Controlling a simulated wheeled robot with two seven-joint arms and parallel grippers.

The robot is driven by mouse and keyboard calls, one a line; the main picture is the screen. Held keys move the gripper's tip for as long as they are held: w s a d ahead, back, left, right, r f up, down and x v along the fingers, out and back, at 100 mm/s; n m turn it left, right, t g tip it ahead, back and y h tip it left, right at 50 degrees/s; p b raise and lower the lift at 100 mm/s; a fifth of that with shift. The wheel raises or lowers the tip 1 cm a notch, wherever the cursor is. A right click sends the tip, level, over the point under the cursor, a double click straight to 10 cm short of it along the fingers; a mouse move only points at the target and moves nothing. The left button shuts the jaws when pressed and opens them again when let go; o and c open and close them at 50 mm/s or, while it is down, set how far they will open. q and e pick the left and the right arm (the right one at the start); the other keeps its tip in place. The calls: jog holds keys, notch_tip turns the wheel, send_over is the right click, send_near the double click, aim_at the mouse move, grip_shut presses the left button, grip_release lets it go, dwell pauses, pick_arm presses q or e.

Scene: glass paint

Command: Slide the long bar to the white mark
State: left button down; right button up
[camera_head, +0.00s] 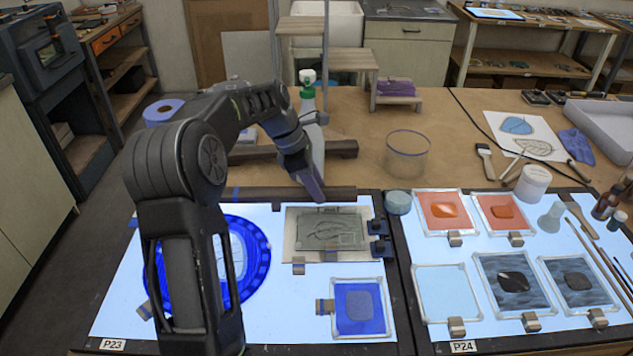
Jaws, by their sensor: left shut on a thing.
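A long dark brown bar (341,193) lies along the back edge of the left light panel, running left to right. Its left part passes behind my left arm. My left gripper (319,197) reaches down from above with its tips at the bar's right part, and it is shut on the bar. The arm hides much of the panel's left side. I cannot make out a white mark for certain. My right gripper is not in view.
A framed grey plate (330,230), a blue disc (262,262) and a blue glass tile (358,303) lie on the lit panel. A teal jar (398,202) stands right of the bar.

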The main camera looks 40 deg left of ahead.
pick_arm(q)
jog(key=c, duration=0.9)
grip_release()
jog(key=shift+r, duration=0.1)
jog(key=b+v, duration=0.1)
jog(key=v, duration=0.6)
jog(key=shift+a+r, duration=0.2)
jog(key=shift+r, duration=0.05)
